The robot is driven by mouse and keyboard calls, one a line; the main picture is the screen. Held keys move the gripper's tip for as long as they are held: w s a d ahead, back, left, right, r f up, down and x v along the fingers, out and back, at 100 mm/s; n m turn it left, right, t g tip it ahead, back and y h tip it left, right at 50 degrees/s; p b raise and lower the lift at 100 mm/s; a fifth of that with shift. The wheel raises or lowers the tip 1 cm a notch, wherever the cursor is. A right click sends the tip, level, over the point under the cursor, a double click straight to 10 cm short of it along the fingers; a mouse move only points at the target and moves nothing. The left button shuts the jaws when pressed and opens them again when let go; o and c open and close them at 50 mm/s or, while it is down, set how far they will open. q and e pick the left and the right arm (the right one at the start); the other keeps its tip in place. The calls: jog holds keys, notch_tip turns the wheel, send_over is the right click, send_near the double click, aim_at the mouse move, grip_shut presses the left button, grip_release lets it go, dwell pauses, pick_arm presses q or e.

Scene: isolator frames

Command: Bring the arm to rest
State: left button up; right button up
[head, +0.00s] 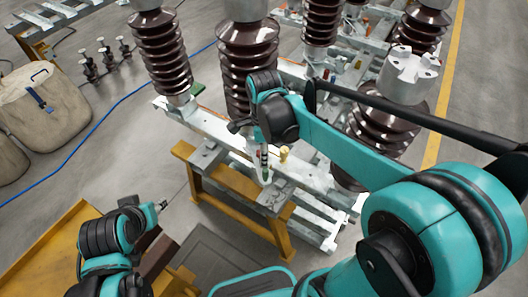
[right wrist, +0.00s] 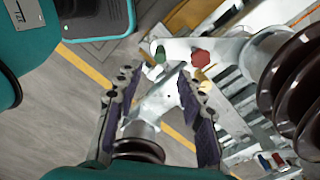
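My right arm (head: 345,150) reaches in from the right in the head view, bent over the isolator frame. Its gripper (head: 240,125) is in front of a brown ribbed insulator (head: 248,65). In the right wrist view the right gripper (right wrist: 160,75) has its two purple-padded fingers spread apart. A silver metal fitting (right wrist: 160,98) shows between or behind them; contact cannot be told. My left arm (head: 110,240) is folded at the lower left of the head view. Its gripper (head: 160,207) is small and partly hidden, and its finger state is unclear.
Brown insulators (head: 162,50) stand on a silver frame (head: 215,125) over a yellow stand (head: 235,180). A yellow surface (head: 45,250) is at lower left. Grey floor between is clear.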

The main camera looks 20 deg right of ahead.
dwell(0.5)
jog(key=s+d+n+t, duration=0.1)
jog(key=s+n+t, duration=0.2)
jog(key=n, duration=0.7)
jog(key=s+d+r+n+t+b, duration=0.1)
jog(key=s+n+t, duration=0.3)
jog(key=n, duration=0.7)
jog(key=shift+s+d, duration=0.6)
jog(key=shift+s, duration=0.35)
